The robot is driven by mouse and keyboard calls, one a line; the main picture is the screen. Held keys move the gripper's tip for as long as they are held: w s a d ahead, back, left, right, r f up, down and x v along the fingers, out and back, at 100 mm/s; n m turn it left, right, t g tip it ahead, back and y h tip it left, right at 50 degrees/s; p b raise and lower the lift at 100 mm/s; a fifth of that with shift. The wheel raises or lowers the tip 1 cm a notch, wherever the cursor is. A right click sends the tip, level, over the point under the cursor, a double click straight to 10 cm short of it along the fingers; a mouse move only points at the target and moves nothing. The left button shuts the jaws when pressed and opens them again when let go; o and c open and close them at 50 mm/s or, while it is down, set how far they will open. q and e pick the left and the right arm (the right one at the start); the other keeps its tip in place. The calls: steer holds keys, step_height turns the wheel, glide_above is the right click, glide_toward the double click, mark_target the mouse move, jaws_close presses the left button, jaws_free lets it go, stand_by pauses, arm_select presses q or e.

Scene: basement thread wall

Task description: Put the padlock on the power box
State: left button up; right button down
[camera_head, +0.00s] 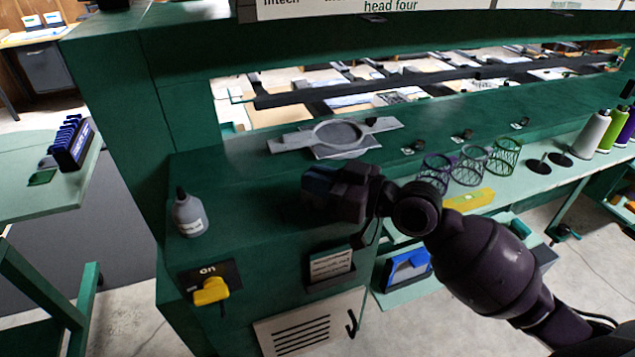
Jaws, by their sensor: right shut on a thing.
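The power box (209,271) is a dark plate marked "on" with a yellow rotary handle (211,291), on the front of the green machine at lower left. My right gripper (318,184) is above and to the right of it, over the machine's green top. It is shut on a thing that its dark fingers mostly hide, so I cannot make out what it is. I see no padlock plainly in this view. No padlock shows on the yellow handle. My left gripper is not in view.
A grey bottle (188,216) stands on the machine top, above the power box. A grey embroidery hoop (338,135) lies behind my right gripper. A label holder (331,268) and a vent panel (310,325) are on the front. A blue rack (70,145) stands on the left table.

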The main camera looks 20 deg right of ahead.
steer(key=shift+f, duration=0.2)
steer(key=shift+f, duration=0.1)
steer(key=c, duration=1.2)
jaws_free()
